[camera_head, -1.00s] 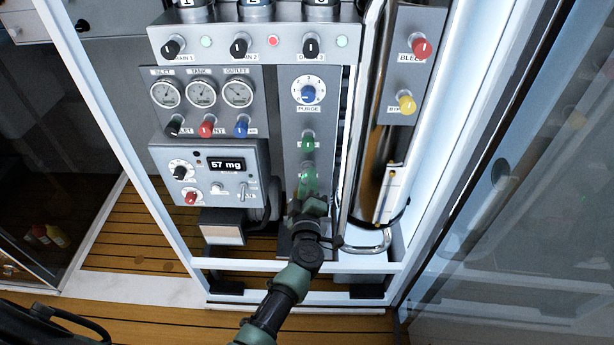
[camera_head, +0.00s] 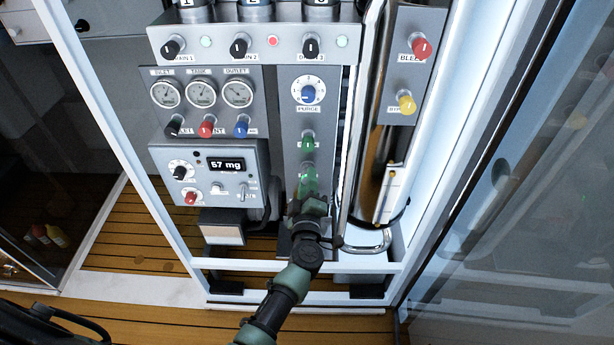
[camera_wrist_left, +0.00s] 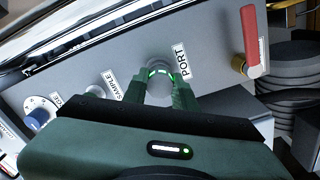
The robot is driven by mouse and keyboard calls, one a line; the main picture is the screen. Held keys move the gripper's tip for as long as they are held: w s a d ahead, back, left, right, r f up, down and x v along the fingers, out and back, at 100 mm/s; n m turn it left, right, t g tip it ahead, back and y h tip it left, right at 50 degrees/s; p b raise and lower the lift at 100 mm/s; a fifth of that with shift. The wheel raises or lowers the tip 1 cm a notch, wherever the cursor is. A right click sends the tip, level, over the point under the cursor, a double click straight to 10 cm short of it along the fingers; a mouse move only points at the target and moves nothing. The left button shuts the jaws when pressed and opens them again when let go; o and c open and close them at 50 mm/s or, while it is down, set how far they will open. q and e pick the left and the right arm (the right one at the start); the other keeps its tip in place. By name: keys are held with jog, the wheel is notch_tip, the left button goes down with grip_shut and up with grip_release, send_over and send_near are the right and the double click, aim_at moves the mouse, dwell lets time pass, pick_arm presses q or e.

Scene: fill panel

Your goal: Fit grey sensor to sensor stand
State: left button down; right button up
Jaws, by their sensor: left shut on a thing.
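My left gripper (camera_head: 308,190) is at the lower part of the tall grey purge panel (camera_head: 290,165). In the left wrist view its two green fingers (camera_wrist_left: 160,82) are shut on a small round grey piece (camera_wrist_left: 158,90) at the panel face, beside the label PORT. I cannot tell whether this piece is the grey sensor or part of the port. The fingers and the gripper body hide much of it. I cannot make out a sensor stand for certain in either view. My right gripper is not in view.
A red handle (camera_wrist_left: 255,40) shows in the wrist view.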

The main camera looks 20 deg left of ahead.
pick_arm(q)
jog(key=shift+p+v, duration=0.95)
jog(key=shift+v, duration=2)
jog(key=shift+r, duration=0.1)
